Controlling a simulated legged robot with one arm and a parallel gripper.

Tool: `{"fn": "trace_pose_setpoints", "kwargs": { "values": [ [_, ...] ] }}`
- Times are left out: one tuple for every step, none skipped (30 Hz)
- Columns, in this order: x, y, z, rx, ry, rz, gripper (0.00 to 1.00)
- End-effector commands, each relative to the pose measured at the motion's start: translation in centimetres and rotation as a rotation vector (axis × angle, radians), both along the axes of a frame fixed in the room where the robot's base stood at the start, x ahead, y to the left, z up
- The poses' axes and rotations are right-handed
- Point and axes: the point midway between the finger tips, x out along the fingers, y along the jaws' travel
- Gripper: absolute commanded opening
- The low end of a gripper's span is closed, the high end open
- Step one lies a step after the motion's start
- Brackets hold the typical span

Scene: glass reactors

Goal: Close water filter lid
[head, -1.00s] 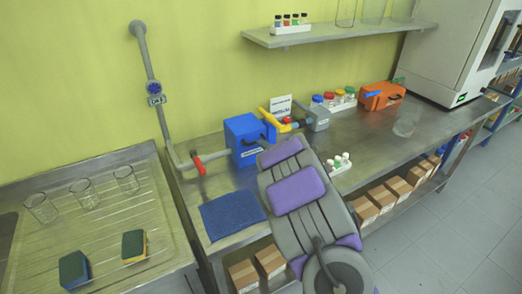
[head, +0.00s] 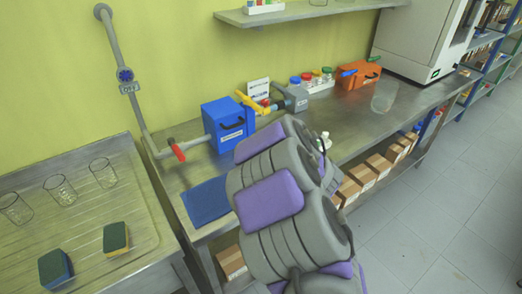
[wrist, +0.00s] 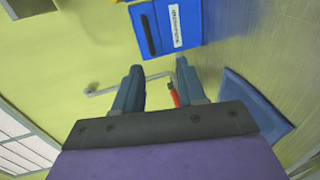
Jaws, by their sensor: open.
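A blue box (head: 229,124) with a dark handle and a white label stands on the metal bench; it appears to be the water filter. The label is too small to read, and I cannot tell which part is its lid or whether it is open. In the wrist view the box (wrist: 182,22) is at the top, ahead of my gripper (wrist: 158,68). The two fingers are apart with nothing between them, and they do not appear to touch the box. In the head view my arm hides the gripper.
A red-handled valve (head: 178,151) sits on the grey pipe left of the box. A yellow pipe piece (head: 252,103) is at its right. A blue mat (head: 207,201) lies in front. An orange box (head: 358,76) and colour-capped bottles (head: 311,79) stand further right.

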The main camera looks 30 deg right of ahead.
Motion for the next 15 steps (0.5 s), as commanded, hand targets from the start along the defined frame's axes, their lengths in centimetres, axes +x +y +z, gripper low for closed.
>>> {"fn": "trace_pose_setpoints", "kwargs": {
  "values": [
    [-0.30, -0.03, -0.10, 0.000, -0.003, -0.002, 0.40],
    [-0.45, -0.02, 0.00, 0.000, -0.004, -0.002, 0.40],
    [-0.64, 0.05, 0.08, -0.001, -0.005, 0.000, 0.40],
    [-0.77, 0.07, 0.14, -0.002, -0.005, 0.000, 0.40],
    [-0.88, 0.11, 0.17, -0.003, -0.005, 0.002, 0.40],
    [-1.01, 0.16, 0.21, -0.002, -0.005, 0.003, 0.40],
    [-1.07, 0.18, 0.25, -0.002, -0.005, 0.004, 0.40],
    [-1.12, 0.20, 0.29, -0.002, -0.005, 0.004, 0.40],
    [-1.18, 0.23, 0.32, -0.002, -0.005, 0.005, 0.40],
    [-1.20, 0.26, 0.33, -0.002, -0.005, 0.006, 0.40],
    [-1.21, 0.28, 0.35, -0.002, -0.005, 0.006, 0.40],
    [-1.22, 0.29, 0.36, -0.002, -0.004, 0.007, 0.40],
    [-1.22, 0.30, 0.37, -0.002, -0.004, 0.007, 0.40],
    [-1.22, 0.30, 0.38, -0.002, -0.004, 0.007, 0.40],
    [-1.21, 0.30, 0.39, -0.002, -0.004, 0.007, 0.40]
  ]
}}
